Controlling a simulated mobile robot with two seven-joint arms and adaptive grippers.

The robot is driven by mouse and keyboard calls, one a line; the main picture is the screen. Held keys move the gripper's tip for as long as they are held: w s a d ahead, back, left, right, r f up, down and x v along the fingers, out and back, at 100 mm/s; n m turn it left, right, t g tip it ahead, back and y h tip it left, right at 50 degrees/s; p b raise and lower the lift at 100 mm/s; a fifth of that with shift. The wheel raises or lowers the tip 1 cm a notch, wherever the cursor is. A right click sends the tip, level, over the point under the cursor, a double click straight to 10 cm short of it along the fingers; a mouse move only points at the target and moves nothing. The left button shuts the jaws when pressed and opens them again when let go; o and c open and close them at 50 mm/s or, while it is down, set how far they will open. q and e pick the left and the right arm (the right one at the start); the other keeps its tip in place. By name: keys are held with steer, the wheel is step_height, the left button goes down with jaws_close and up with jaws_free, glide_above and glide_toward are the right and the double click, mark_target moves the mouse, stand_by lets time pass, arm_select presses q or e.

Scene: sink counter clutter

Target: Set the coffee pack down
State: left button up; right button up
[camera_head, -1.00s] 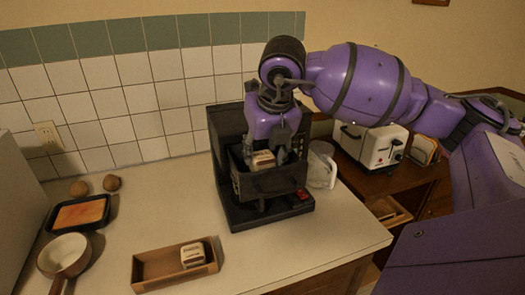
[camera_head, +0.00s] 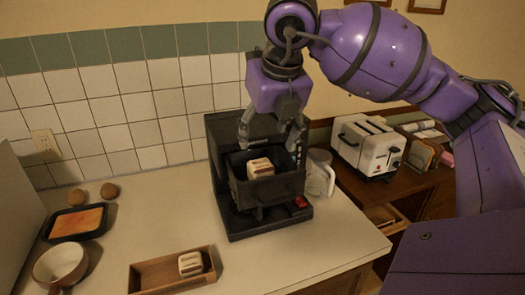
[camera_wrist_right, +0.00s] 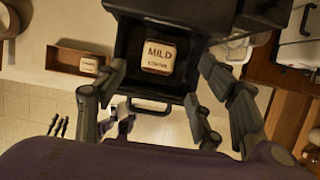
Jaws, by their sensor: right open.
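The coffee pack (camera_head: 260,168), a small cream and brown block, rests in the open drawer-like holder of the black coffee machine (camera_head: 264,220). In the right wrist view its top reads "MILD" (camera_wrist_right: 158,56), and the dark holder walls surround it. My right gripper (camera_head: 268,143) is open and empty above the pack, its fingers spread to either side and apart from it. It also shows in the right wrist view (camera_wrist_right: 163,66). My left gripper is not in view.
A wooden tray (camera_head: 150,276) with a similar pack (camera_head: 190,263) lies at the front. A glass jug (camera_head: 320,175) stands right of the machine. The counter between is clear.

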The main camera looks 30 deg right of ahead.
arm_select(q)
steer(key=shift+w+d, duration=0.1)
arm_select(e)
steer(key=v, duration=0.3)
steer(key=shift+s+r, duration=0.1)
steer(key=shift+r, duration=0.1)
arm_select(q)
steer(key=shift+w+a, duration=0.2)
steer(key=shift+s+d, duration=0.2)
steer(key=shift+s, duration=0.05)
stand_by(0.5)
